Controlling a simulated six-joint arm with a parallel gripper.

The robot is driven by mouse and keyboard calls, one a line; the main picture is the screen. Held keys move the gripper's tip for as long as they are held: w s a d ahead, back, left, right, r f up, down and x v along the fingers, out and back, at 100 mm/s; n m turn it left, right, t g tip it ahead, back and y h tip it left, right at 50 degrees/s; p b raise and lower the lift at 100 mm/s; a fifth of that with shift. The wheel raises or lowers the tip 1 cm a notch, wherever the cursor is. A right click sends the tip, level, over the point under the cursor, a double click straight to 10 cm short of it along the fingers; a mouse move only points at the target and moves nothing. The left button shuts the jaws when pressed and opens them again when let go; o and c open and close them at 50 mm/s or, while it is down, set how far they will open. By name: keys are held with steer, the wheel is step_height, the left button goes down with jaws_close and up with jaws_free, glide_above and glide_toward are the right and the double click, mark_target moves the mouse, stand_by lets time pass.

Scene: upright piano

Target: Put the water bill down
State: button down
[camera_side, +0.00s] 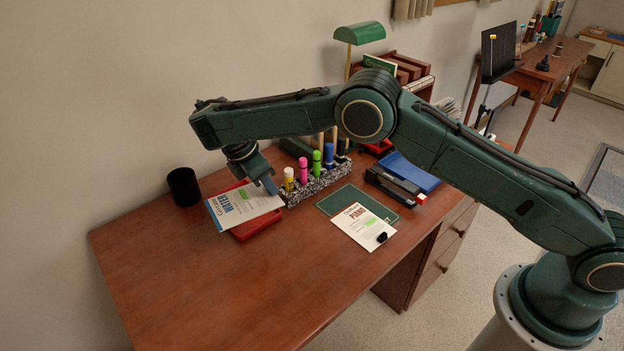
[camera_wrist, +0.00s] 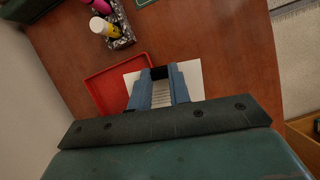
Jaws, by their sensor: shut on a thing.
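The water bill, a white sheet with blue "WATER" print and a green mark (camera_side: 238,206), is at the left of the desk, over a red tray (camera_side: 254,228). My gripper (camera_side: 270,187) is shut on its right edge. In the wrist view the fingers (camera_wrist: 160,74) close on the white sheet (camera_wrist: 193,76), with the red tray (camera_wrist: 104,84) below and beside it. The sheet overhangs the tray's left side in the side view. I cannot tell whether the bill touches the tray.
A black cup (camera_side: 183,187) stands left of the bill. A speckled holder (camera_side: 318,184) with markers is just right of the gripper. A piano leaflet (camera_side: 362,228) lies on a green mat (camera_side: 337,199), near a black stapler (camera_side: 393,185). The desk's front left (camera_side: 200,290) is clear.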

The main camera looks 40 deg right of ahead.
steer(key=w+a+f+n+t, duration=0.1)
steer(key=w+f+n+t, duration=0.25)
steer(key=w+n, duration=0.55)
steer(key=n+t+y, duration=0.2)
steer(key=n+y, duration=0.2)
steer(key=n, duration=0.5)
glide_toward(230, 189)
steer(key=shift+s+a+f, duration=0.15)
steer(key=shift+a+f, duration=0.15)
steer(key=shift+w+f+n+y, duration=0.35)
steer(key=shift+w+n, duration=0.3)
steer(key=shift+n, duration=0.25)
steer(key=shift+f, duration=0.1)
steer(key=shift+f, duration=2.4)
steer(key=shift+f, duration=0.15)
steer(key=c, duration=1.3)
jaws_free()
